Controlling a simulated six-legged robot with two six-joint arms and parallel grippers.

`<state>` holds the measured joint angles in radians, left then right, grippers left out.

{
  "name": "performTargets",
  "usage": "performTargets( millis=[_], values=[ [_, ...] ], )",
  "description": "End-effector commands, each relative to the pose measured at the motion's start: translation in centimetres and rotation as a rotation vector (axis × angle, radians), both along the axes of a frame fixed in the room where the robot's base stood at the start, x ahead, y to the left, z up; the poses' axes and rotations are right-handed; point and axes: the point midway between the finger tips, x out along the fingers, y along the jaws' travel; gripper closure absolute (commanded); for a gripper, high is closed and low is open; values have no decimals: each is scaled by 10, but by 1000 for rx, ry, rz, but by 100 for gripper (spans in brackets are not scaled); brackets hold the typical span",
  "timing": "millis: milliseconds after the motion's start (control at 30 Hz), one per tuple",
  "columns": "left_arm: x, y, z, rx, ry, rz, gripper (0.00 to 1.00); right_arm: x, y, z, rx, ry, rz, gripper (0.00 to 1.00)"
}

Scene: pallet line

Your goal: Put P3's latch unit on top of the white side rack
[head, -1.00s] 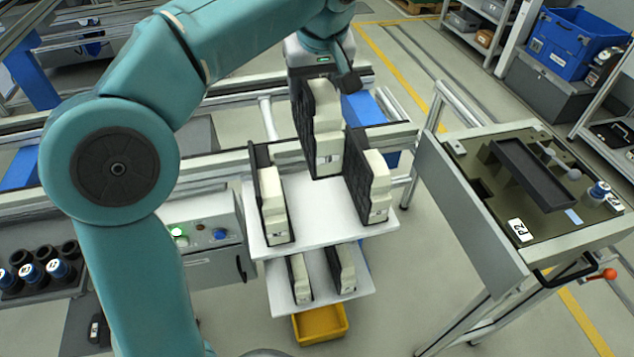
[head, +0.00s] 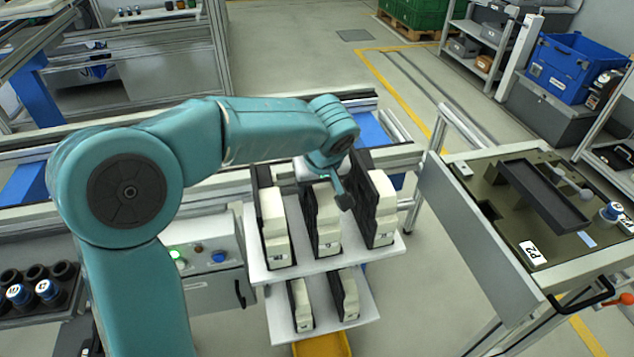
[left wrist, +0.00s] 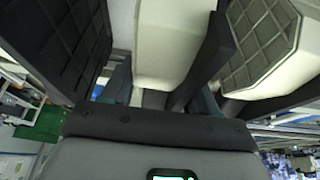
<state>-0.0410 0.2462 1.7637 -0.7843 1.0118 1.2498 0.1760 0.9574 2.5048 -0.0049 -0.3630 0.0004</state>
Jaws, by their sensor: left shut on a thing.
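The white side rack (head: 303,263) stands in the middle of the head view. On its top board are three upright latch units, cream with dark back plates: one at left (head: 276,232), one in the middle (head: 328,232) and one at right (head: 382,215). My left gripper (head: 332,180) is shut on the middle unit from above. That unit's foot appears to be down on the board, between the other two. In the left wrist view the held cream unit (left wrist: 165,45) fills the centre, with neighbours close on both sides. My right gripper is not in view.
Two more units (head: 346,297) stand on the rack's lower shelf, above a yellow bin (head: 322,345). At right is a bench with a dark tray (head: 545,197) and a P2 label (head: 532,253). Gaps beside the held unit are narrow.

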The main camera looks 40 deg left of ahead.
Motion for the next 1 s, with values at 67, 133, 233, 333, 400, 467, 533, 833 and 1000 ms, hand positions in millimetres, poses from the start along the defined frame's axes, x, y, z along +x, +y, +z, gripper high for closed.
performTargets(
  millis=[67, 133, 233, 333, 400, 467, 533, 833, 1000],
  values=[
    [0, 0, 1, 0, -2, 1, 100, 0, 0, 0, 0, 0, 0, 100],
    [0, 0, 1, 0, -2, 1, 100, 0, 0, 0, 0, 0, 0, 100],
    [0, 0, -1, 0, -2, 1, 100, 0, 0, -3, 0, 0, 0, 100],
    [0, 0, -3, 0, 0, 0, 38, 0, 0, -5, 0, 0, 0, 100],
    [0, 0, -2, 0, 0, 0, 16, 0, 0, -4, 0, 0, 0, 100],
    [0, 0, -2, 0, 0, 0, 16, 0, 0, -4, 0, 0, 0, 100],
    [0, 0, -2, 0, 0, 0, 16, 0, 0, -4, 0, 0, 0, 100],
    [-1, -2, 9, 0, -3, 0, 16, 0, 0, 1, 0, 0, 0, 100],
    [-10, -14, 45, 0, -6, -2, 16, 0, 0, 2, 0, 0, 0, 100]
  ],
)
